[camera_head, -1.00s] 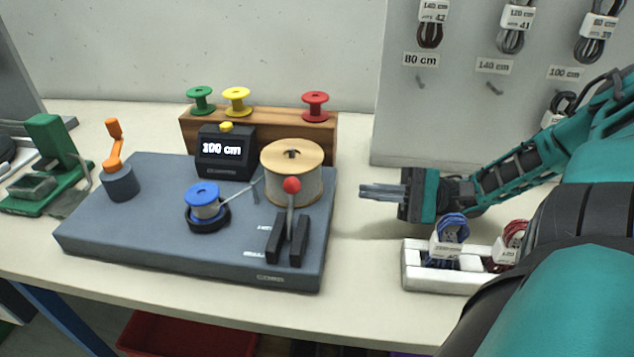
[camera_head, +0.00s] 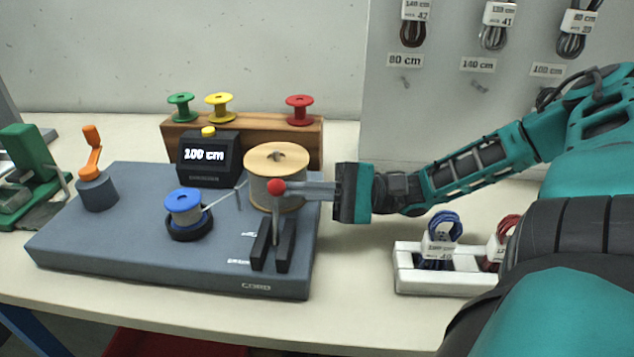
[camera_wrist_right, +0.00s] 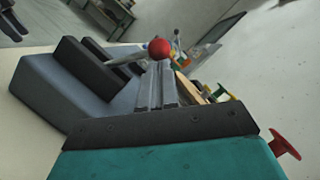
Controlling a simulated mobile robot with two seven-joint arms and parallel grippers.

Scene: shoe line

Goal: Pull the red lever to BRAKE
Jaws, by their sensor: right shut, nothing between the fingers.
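The lever has a red ball knob (camera_head: 276,187) on a grey shaft that stands nearly upright between two black blocks (camera_head: 272,247) on the grey-blue machine base (camera_head: 120,240). My right gripper (camera_head: 291,190) reaches in from the right at knob height, with its fingertips right beside the knob. Its fingers are shut with nothing between them. In the right wrist view the red knob (camera_wrist_right: 159,49) shows just past the shut fingertips (camera_wrist_right: 156,72); I cannot tell whether they touch. The lever's label is too small to read. My left gripper is not in view.
A wooden-topped spool (camera_head: 277,160) stands close behind the fingers. A display box (camera_head: 208,158) reads 100 cm. A blue spool (camera_head: 183,206) and an orange crank (camera_head: 93,160) are further left. A white tray (camera_head: 403,270) with cable coils stands at the right.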

